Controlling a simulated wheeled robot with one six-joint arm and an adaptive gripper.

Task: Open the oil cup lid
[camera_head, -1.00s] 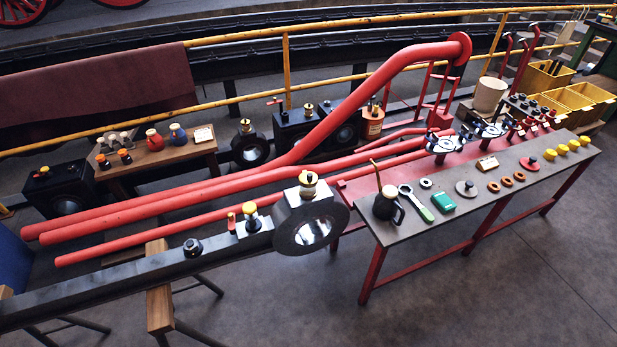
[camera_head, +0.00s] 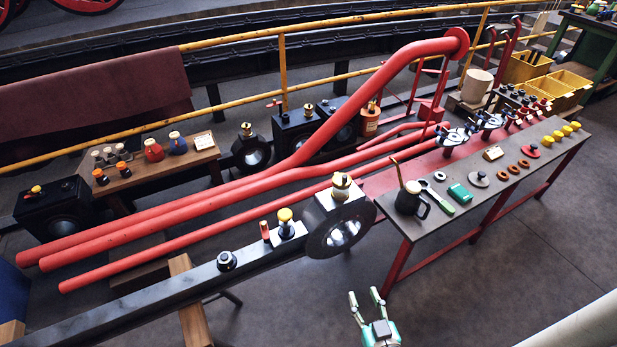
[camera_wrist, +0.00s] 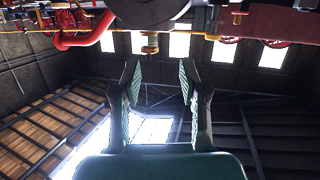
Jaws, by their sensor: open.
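A brass oil cup with a pale lid (camera_head: 342,182) stands on top of the dark ring-shaped rod end (camera_head: 325,238). Its lid looks closed, though it is small in the picture. In the wrist view, which looks upside down, a brass cup (camera_wrist: 149,43) hangs below a dark round body, beyond my fingertips. My gripper (camera_head: 364,293) is at the bottom of the head view, below and right of the rod end, apart from it. In the wrist view my gripper (camera_wrist: 160,78) is open with nothing between its green-padded fingers.
A yellow-topped fitting (camera_head: 286,216), a red peg (camera_head: 265,231) and a dark knob (camera_head: 227,261) are on the rod. A workbench (camera_head: 455,222) right of the rod end holds a black oil can (camera_head: 409,199) and tools. Floor between rod and bench is clear.

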